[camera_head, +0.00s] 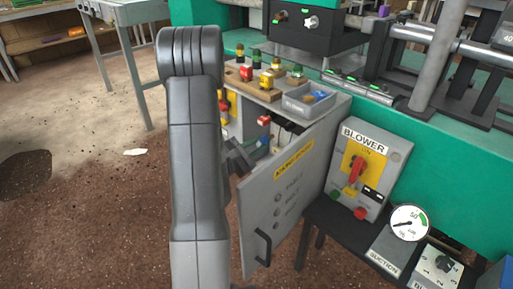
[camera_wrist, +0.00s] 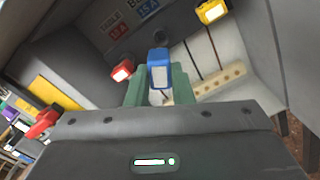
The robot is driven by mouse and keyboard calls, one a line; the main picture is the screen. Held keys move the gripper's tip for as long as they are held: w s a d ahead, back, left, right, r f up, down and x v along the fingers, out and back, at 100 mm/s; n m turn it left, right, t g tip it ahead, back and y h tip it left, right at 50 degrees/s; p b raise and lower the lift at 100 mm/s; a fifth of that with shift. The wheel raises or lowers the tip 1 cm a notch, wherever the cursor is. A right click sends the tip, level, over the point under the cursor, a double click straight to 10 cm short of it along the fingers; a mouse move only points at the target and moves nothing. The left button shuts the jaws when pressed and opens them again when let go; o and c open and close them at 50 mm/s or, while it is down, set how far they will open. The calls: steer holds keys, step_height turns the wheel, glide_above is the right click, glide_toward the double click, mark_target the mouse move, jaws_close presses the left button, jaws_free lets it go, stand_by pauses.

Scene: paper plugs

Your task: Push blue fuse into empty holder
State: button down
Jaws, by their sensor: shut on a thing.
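In the wrist view, a blue fuse (camera_wrist: 159,72) with a pale front face is gripped between the green fingers of my gripper (camera_wrist: 160,88). Behind it is the inside of a grey cabinet. A red fuse (camera_wrist: 122,70) is left of the blue one, and a yellow fuse (camera_wrist: 211,11) is at the upper right. I cannot tell whether the blue fuse touches a holder. In the head view my gripper (camera_head: 243,157) reaches into the cabinet's opening, partly hidden by my arm.
The open cabinet door (camera_head: 283,207) stands close right of my gripper. The blower box (camera_head: 378,150) and a gauge (camera_head: 410,222) are to the right.

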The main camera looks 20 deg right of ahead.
mark_target(273, 137)
steer(key=shift+b+x, duration=0.3)
steer(key=shift+x, duration=2.6)
steer(key=shift+f+b, duration=0.25)
steer(key=shift+b, duration=0.5)
steer(key=shift+b+x, duration=0.45)
steer(key=shift+x, duration=1.35)
steer(key=c, duration=1.2)
jaws_free()
steer(key=shift+s+a, duration=0.1)
